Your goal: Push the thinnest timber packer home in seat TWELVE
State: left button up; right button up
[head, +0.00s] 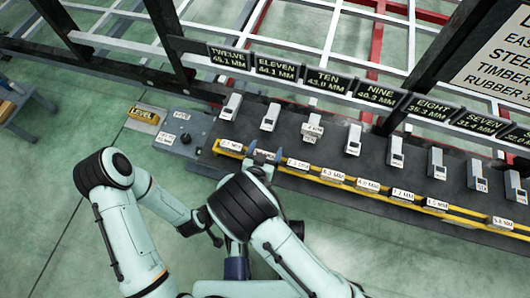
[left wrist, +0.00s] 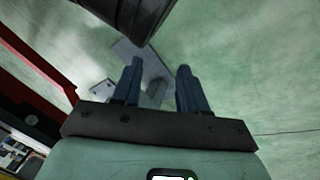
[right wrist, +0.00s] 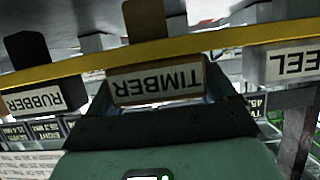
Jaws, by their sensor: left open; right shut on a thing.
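My right gripper (head: 264,155) is shut on a packer at the yellow rail, near the left end of the row. My left gripper (left wrist: 156,90) is open and empty over the green floor.
The yellow rail (head: 337,182) carries several labelled packers. A RUBBER block (right wrist: 35,100) and one ending in EEL (right wrist: 290,62) flank the held one. Several pale blocks stand on the bench behind. A yellow LEVEL box (head: 146,117) lies left. The front floor is clear.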

jog(key=shift+r, duration=0.65)
pick_arm(q)
jog(key=s+d+r+g+h+p, duration=0.1)
jog(key=s+d+r+g+p, duration=0.2)
jog(key=s+d+r+p, duration=0.2)
jog(key=s+r+p, duration=0.2)
jog(key=s+r, duration=0.1)
jog(key=s, duration=0.1)
jog(key=shift+s+r+m+h, duration=0.25)
jog(key=shift+m+h, duration=0.15)
pick_arm(e)
notch_tip(320, 180, up, 18)
jog(key=shift+r, duration=0.25)
